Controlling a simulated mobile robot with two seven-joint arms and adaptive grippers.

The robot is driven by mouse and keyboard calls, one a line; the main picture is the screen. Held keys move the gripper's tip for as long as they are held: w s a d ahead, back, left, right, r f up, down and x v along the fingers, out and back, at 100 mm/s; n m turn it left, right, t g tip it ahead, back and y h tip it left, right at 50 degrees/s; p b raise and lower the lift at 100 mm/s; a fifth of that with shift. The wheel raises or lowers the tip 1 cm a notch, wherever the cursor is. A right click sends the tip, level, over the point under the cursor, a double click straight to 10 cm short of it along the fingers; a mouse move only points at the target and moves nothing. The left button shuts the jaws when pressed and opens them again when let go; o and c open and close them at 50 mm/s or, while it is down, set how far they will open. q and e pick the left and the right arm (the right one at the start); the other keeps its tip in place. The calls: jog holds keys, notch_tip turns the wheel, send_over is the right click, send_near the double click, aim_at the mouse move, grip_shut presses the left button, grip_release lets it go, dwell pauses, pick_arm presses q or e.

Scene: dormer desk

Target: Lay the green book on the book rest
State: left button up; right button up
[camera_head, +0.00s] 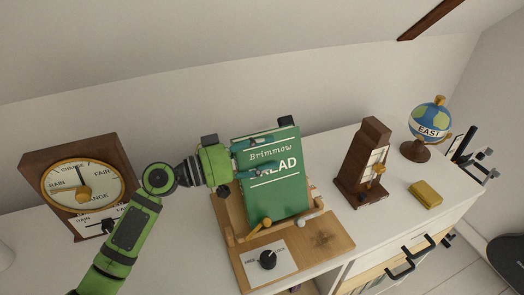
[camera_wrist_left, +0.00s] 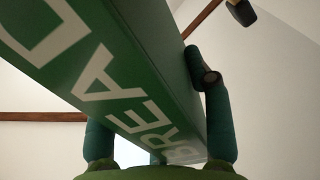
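The green book (camera_head: 277,197) stands upright, slightly tilted, in front of the wooden book rest (camera_head: 229,222). Its lower edge is close to the rest's yellow and pale pegs; I cannot tell if it bears on the rest. My left gripper (camera_head: 275,154) comes from the left and is shut on the book near its upper middle, teal fingers across part of the title. In the left wrist view the book (camera_wrist_left: 165,60) lies between the two fingers (camera_wrist_left: 160,130), its lettered face running between them. Much of the rest's back is hidden by the book. My right gripper is not in view.
A wooden dial instrument (camera_head: 80,185) stands left, near my left arm. To the right are a wooden metronome-like box (camera_head: 358,180), a small globe (camera_head: 429,120), a yellow block (camera_head: 425,194) and a black rack (camera_head: 468,150). A card and black knob (camera_head: 268,260) sit at the rest's front.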

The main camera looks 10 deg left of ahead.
pick_arm(q)
jog(key=shift+o, duration=1.2)
jog(key=shift+f, duration=0.3)
jog(key=shift+s+a, duration=0.1)
jog(key=shift+s+a, duration=0.15)
jog(key=shift+a, duration=0.15)
jog(key=v, duration=1.1)
jog(key=shift+r, duration=0.3)
jog(key=shift+f, duration=0.1)
